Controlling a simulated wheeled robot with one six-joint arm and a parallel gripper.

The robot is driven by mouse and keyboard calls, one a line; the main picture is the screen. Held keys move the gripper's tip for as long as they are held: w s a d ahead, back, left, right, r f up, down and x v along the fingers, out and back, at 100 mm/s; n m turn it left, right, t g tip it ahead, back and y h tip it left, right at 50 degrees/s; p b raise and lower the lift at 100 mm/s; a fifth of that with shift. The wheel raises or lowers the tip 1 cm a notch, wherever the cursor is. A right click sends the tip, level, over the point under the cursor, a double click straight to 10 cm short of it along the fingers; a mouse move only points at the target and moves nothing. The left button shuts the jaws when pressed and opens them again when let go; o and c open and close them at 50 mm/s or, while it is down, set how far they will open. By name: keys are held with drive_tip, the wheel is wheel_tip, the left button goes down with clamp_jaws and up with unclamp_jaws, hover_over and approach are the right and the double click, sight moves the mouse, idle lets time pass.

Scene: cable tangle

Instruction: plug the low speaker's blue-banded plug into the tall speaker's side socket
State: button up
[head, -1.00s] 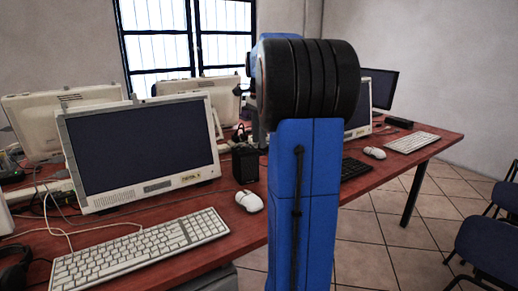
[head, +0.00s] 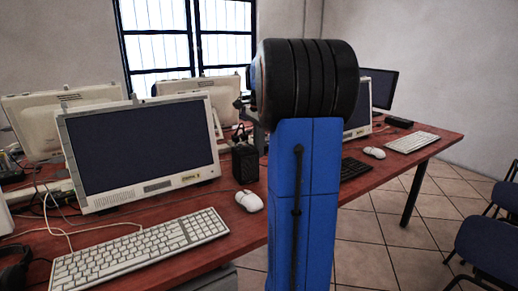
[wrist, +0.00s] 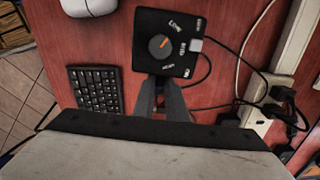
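In the wrist view a black box-shaped unit (wrist: 178,22), perhaps one of the speakers, has a grey dial with an orange mark and white lettering on top. A light grey plug or block (wrist: 196,45) sits at its right edge with a black cable. My gripper (wrist: 161,84) points at the unit's near edge. Its fingers have a narrow dark gap, and I cannot tell whether anything is held. A black speaker-like box (head: 245,163) stands beside the monitor in the head view. I cannot make out a blue band or a side socket.
A white power strip (wrist: 256,118) with black plugs and cables lies to the right in the wrist view. A small black keyboard (wrist: 95,88) and white mouse (wrist: 90,6) lie left. A monitor (head: 140,150), white keyboard (head: 140,248) and mouse (head: 249,200) occupy the red table.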

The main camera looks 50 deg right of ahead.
clamp_jaws()
drive_tip(key=o, duration=0.7)
unclamp_jaws()
drive_tip(key=shift+o, duration=0.2)
wheel_tip(320, 180, up, 17)
drive_tip(key=shift+r, duration=0.2)
